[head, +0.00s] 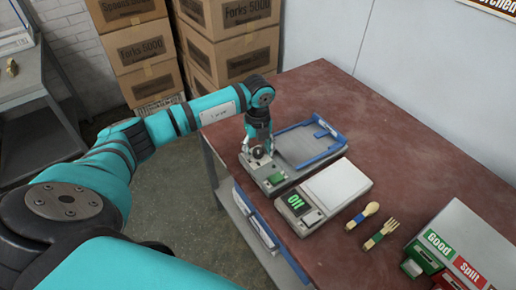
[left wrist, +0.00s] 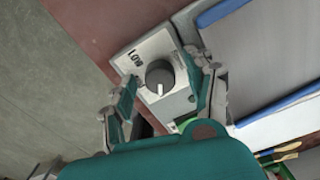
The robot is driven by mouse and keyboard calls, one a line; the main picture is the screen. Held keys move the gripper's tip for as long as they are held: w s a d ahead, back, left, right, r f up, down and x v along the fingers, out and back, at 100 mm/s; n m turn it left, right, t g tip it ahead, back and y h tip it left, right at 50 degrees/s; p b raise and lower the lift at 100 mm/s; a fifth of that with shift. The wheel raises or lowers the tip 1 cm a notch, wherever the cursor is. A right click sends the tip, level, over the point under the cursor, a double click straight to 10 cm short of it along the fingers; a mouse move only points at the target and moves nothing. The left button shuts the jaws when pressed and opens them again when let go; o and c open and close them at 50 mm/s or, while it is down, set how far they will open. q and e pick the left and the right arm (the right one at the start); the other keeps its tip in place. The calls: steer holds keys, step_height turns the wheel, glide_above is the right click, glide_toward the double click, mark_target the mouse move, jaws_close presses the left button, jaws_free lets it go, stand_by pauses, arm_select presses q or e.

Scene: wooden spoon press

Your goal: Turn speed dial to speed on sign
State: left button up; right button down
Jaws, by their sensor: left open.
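The speed dial (left wrist: 160,77) is a dark round knob with a pale pointer mark, on a light plate of a grey machine (head: 250,167). In the left wrist view its mark points toward the picture's bottom. "Low" is printed at the plate's left; other markings are too small to read. My left gripper (head: 258,150) is open over the dial, pointing down. In the left wrist view its fingers (left wrist: 162,82) stand on either side of the knob; I cannot tell if they touch it. No speed sign is readable; a cut-off sign (head: 490,6) shows at the upper right. My right gripper is not in view.
A green button (head: 276,179) and a blue-edged tray (head: 312,143) are beside the dial. A scale (head: 337,186) with a green display, a wooden spoon (head: 363,215), a fork (head: 380,234) and labelled bins (head: 455,250) stand on the red table (head: 375,115).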

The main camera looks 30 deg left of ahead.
mark_target(258, 150)
arm_select(q)
step_height(258, 150, up, 12)
stand_by(0.4)
stand_by(0.4)
